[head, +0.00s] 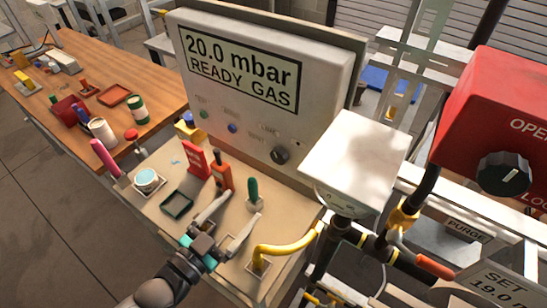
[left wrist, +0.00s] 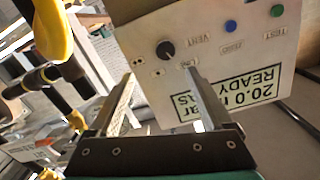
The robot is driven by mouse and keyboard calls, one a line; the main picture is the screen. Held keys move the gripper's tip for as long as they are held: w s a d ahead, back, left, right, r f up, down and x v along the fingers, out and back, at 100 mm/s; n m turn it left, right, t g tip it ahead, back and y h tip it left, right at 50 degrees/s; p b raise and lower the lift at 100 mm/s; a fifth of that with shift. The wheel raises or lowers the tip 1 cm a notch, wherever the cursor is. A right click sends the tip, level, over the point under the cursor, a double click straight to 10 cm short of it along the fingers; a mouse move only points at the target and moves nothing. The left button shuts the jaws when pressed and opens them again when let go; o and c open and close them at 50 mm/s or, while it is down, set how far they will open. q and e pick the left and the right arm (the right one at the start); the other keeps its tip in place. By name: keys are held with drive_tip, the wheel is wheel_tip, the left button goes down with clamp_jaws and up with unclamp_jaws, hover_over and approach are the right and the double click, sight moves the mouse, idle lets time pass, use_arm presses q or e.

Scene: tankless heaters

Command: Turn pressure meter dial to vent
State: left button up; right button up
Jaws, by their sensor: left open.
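The pressure meter (head: 318,75) is a pale box whose display reads "20.0 mbar READY GAS". Its black round dial (head: 279,155) is low on the right of the front face, with small labels beside it. The dial also shows in the left wrist view (left wrist: 165,50), beside a "VENT" label; its pointer setting is too small to tell. My left gripper (head: 241,208) is open and empty, below and in front of the dial, apart from it. In the left wrist view its two fingers (left wrist: 160,76) point toward the dial. My right gripper is not in view.
A green button (head: 204,114) and a blue button (head: 232,128) sit left of the dial. Upright tools (head: 221,172) and a green-handled tool (head: 253,192) stand near my left gripper. A yellow pipe (head: 290,248) and a red box (head: 495,120) are to the right.

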use_arm(q)
approach(278, 158)
drive_tip(key=shift+t, duration=0.3)
drive_tip(key=x, duration=0.8)
drive_tip(key=shift+w+d+f, duration=0.1)
drive_tip(key=shift+w+f, duration=0.05)
drive_tip(key=shift+f, duration=0.05)
clamp_jaws()
idle(0.5)
